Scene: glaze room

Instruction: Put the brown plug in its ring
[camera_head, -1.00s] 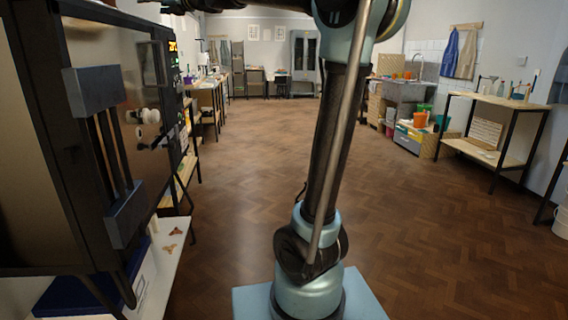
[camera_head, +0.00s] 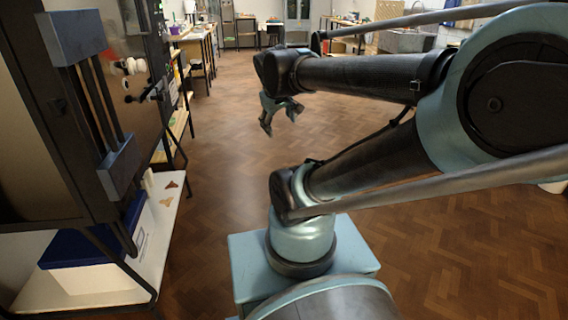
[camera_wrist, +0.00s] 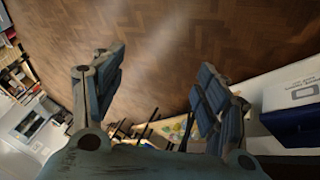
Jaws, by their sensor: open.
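I cannot make out a brown plug or its ring for certain in either view. On the kiln front (camera_head: 125,45) at the left, a round white fitting (camera_head: 129,66) sticks out, with a dark fitting below and right of it. Two small brown pieces, (camera_head: 173,184) and (camera_head: 166,202), lie on the low white shelf (camera_head: 160,235); whether either is the plug, I cannot tell. My gripper (camera_head: 282,118) hangs open and empty over bare floor, right of the kiln and apart from it. In the wrist view my gripper (camera_wrist: 160,85) shows its two fingers wide apart with nothing between.
A white box with a blue lid (camera_head: 75,250) stands on the low shelf under the kiln; it also shows at the right of the wrist view (camera_wrist: 295,122). Benches (camera_head: 200,45) line the left wall beyond. The parquet floor (camera_head: 235,160) in the middle is clear.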

